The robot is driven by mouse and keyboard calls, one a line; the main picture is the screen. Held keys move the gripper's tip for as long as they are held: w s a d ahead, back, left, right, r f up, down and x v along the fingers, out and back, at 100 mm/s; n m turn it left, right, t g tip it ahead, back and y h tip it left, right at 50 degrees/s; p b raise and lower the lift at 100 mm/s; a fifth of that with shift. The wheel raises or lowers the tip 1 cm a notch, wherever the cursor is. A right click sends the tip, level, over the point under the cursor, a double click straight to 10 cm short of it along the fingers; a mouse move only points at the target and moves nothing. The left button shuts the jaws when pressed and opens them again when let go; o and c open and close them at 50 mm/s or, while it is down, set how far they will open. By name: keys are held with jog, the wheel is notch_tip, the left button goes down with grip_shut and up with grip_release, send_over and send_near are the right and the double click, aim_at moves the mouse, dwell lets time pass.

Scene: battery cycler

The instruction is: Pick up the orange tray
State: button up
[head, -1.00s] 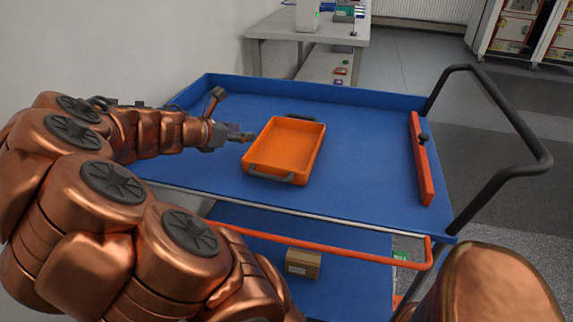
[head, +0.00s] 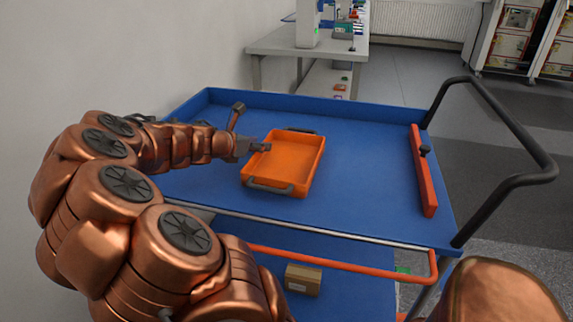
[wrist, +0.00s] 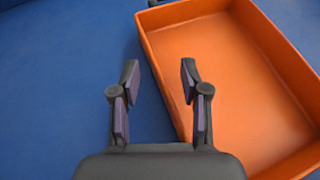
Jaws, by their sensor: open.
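The orange tray (head: 285,166) lies on the blue top of the cart, left of its middle, and is empty. It has a dark handle at its far end (head: 301,131) and a grey one at its near end (head: 269,187). My gripper (head: 262,147) is at the tray's left side in the head view. In the wrist view my gripper (wrist: 159,75) is open and empty. Its right finger overlaps the tray's left wall (wrist: 170,80) in the picture, and its left finger is over the blue surface. Whether it touches the tray cannot be told.
The blue cart top (head: 360,190) has a raised rim. A red bar (head: 422,172) lies at its right, by a black push handle (head: 520,120). A cardboard box (head: 303,280) sits on the lower shelf. A table (head: 290,43) stands behind.

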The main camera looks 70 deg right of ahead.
jog(key=shift+s+d+f, duration=0.1)
jog(key=shift+d+f, duration=0.05)
jog(key=shift+d, duration=0.2)
jog(key=shift+c, duration=0.3)
grip_shut()
dwell(0.5)
